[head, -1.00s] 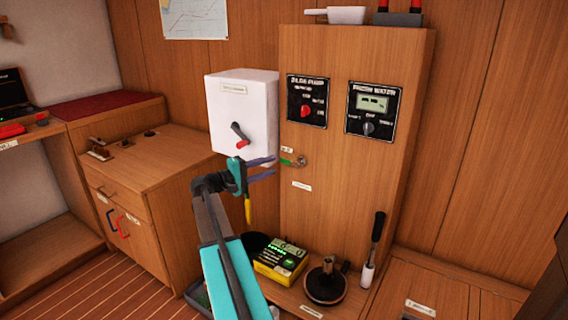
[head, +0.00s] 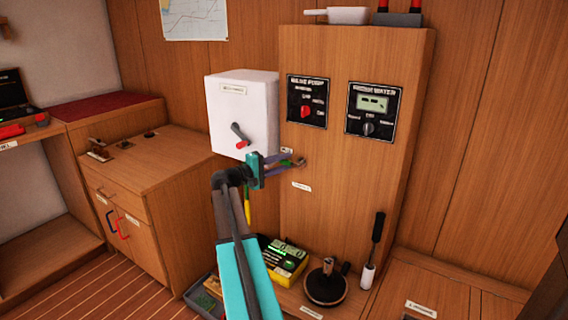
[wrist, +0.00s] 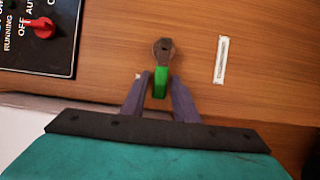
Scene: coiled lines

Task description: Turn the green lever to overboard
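The green lever (wrist: 160,84) is on a round metal hub (wrist: 163,48) on the wooden cabinet front. In the wrist view the lever points from the hub toward my gripper. My gripper (wrist: 160,82) is open, with one finger on each side of the lever's green end and a narrow gap showing on both sides. In the head view my gripper (head: 290,161) reaches the hub (head: 300,163) from the left, and the fingers mostly hide the green handle. Small white labels sit above the lever (head: 287,151) and below it (head: 301,187); their words are too small to read.
A white box (head: 240,105) with a red-tipped crank (head: 240,135) is close left of the lever. Two black switch panels (head: 307,101) (head: 372,110) are above. A yellow device (head: 283,260) and a black pump base (head: 326,286) stand below. The cabinet face around the lever is otherwise clear.

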